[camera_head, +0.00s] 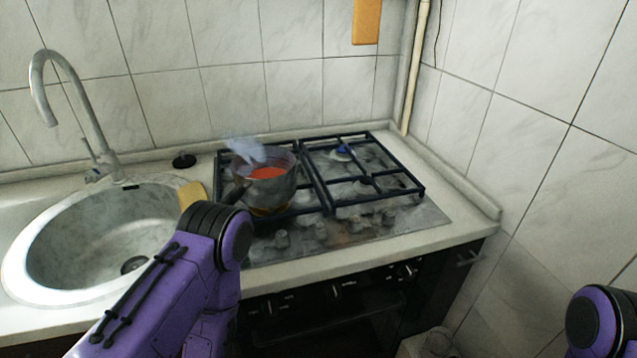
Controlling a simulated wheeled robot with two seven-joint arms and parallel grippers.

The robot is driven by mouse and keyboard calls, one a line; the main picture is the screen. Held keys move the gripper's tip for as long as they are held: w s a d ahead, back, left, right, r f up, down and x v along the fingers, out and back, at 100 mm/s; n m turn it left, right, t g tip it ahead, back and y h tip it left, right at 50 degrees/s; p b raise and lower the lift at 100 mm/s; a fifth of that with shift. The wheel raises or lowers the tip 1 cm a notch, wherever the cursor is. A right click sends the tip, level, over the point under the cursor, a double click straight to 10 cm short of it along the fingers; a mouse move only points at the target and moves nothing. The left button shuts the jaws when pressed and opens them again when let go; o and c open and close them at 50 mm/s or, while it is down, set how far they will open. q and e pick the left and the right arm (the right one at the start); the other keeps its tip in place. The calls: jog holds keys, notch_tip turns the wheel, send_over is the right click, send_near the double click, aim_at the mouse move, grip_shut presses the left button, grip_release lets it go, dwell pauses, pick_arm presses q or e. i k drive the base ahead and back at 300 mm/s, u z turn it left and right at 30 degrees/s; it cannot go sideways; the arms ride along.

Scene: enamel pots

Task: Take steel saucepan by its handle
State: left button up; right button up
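The steel saucepan (272,192) stands on the left part of the hob, with orange-red contents (267,172) inside. A dark piece that looks like its handle (237,191) points toward the front left, close to the black end joint of my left arm. My purple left arm comes in from the lower left and ends just in front of the pan. Its gripper fingers do not show, so I cannot tell whether they touch the handle. Only a rounded purple and black part of my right arm shows at the lower right corner; its gripper is out of frame.
A pale bluish wisp or cloth-like shape (246,150) is over the pan's back rim. The hob's right grate (365,170) is free of pots. A sink (95,240) with a tall tap (85,105) lies left. Tiled walls close off the back and right.

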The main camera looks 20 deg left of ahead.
aim_at(265, 187)
jog(key=u, duration=1.4)
jog(key=i, duration=0.3)
jog(key=z, duration=0.3)
